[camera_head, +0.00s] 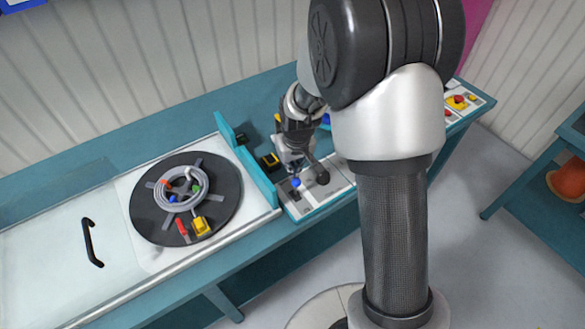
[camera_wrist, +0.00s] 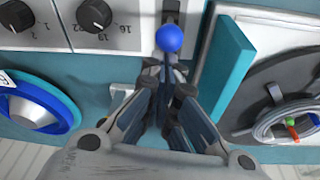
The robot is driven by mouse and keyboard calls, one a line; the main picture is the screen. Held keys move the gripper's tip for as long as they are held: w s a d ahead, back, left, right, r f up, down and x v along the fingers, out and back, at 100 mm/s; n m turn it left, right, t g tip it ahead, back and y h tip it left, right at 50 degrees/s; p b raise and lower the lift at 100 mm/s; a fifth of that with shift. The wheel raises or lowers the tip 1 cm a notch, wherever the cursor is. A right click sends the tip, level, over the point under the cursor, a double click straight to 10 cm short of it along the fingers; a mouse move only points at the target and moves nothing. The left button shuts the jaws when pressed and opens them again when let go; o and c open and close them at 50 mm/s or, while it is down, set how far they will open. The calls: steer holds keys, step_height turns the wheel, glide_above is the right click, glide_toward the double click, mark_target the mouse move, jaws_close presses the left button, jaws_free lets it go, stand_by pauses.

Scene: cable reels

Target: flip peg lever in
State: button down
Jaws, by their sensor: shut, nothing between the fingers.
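The peg lever shows as a blue ball knob (camera_wrist: 169,39) on a dark stem over a slotted grey plate in the wrist view. The knob also shows as a small blue dot in the head view (camera_head: 296,183). My gripper (camera_wrist: 168,92) is shut and empty, its fingertips close to the lever's stem just below the knob in the picture. I cannot tell whether they touch it. In the head view my gripper (camera_head: 291,167) points down at the control panel (camera_head: 330,185). The lower part of the stem is partly hidden.
Two black dials (camera_wrist: 95,15) sit beside the lever. A teal upright plate (camera_wrist: 226,65) stands between the panel and the black turntable (camera_head: 143,205) with its grey cable coil (camera_head: 168,185). A blue reel (camera_wrist: 38,108) lies on the other side. A black handle (camera_head: 91,242) is at left.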

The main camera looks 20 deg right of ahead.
steer(key=shift+p+v, duration=0.5)
steer(key=shift+v, duration=0.35)
steer(key=shift+w, duration=0.15)
